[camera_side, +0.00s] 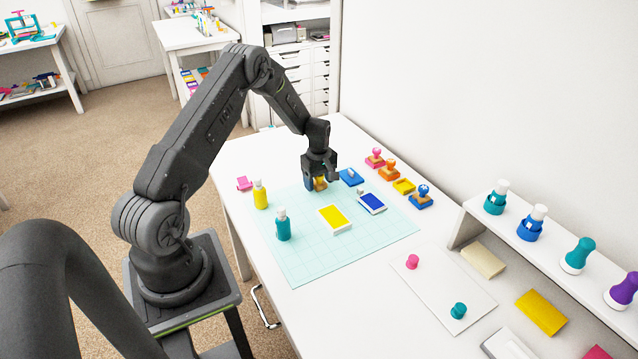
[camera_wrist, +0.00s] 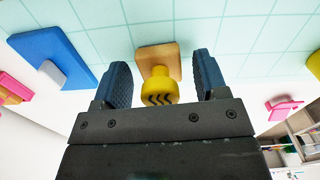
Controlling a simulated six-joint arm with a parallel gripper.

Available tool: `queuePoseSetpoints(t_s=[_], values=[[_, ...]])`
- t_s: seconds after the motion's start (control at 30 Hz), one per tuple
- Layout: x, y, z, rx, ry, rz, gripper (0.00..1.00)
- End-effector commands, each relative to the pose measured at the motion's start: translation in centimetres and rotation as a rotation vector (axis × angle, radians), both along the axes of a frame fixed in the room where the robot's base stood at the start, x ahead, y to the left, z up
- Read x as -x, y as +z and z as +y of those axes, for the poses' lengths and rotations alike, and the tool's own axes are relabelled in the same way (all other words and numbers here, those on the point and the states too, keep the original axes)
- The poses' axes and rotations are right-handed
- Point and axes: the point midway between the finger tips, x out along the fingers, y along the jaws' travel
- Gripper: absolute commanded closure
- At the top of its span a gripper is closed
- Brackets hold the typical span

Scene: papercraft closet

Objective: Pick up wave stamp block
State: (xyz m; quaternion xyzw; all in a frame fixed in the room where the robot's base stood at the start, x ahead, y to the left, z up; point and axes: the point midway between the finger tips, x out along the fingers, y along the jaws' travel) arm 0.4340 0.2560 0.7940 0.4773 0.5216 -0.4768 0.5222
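The wave stamp block has a square wooden base (camera_wrist: 160,58) and a round yellow handle (camera_wrist: 158,86) with dark wavy chevron marks on top. It stands on the pale teal grid mat (camera_side: 285,245), near the mat's far edge. In the side view the stamp (camera_side: 321,184) is partly hidden by my gripper (camera_side: 321,177). In the wrist view my gripper (camera_wrist: 161,80) is open, with one finger on each side of the yellow handle. A gap shows between the handle and each finger.
A blue block with a grey handle (camera_wrist: 52,62) is close to the left in the wrist view. The mat's front is clear.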

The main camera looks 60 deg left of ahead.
Motion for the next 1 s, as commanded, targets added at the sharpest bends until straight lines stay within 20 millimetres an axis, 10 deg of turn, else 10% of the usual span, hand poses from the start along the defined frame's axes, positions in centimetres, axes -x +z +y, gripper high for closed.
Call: queuePoseSetpoints(t_s=[0.53, 1.0], values=[[0.0, 0.0, 0.0, 0.000, 0.000, 0.000, 0.86], [0.0, 1.6, 0.0, -0.001, 0.000, -0.001, 0.87]])
